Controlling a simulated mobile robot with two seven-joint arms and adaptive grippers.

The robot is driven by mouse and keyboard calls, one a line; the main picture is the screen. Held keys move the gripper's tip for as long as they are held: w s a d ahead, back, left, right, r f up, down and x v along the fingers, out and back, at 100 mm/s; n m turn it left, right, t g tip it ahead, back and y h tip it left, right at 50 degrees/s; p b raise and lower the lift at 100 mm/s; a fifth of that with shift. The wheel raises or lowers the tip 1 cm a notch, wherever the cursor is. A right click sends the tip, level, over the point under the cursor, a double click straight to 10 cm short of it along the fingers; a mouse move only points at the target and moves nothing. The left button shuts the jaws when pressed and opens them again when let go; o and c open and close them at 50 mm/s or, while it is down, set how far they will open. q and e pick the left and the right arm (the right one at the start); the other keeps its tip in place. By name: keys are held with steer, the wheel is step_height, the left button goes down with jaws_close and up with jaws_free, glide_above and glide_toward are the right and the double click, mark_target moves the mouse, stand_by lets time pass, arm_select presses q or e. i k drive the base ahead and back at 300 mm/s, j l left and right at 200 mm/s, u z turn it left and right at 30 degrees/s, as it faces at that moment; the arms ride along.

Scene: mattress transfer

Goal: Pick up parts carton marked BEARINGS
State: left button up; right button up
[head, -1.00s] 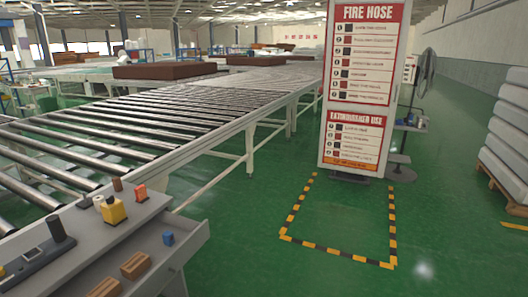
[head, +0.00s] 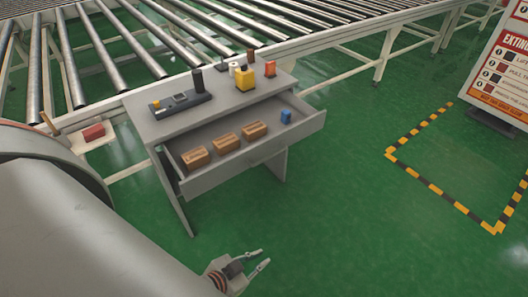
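Three small brown cartons lie in the open drawer (head: 222,164) of a grey desk: a left one (head: 196,158), a middle one (head: 227,142) and a right one (head: 254,131). Their markings are too small to read, so I cannot tell which is marked BEARINGS. My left gripper (head: 264,259) is low in front of the desk, below the drawer and apart from the cartons. Its two fingers are spread and nothing shows between them. My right gripper is out of view.
A small blue item (head: 286,117) sits at the drawer's right end. The desk top (head: 148,122) holds a dark device, a yellow item (head: 245,88) and an orange one (head: 270,68). A roller conveyor (head: 330,42) runs behind.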

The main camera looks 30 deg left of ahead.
mark_target(224, 144)
steer(key=j+u, duration=0.15)
steer(key=u, duration=1.1)
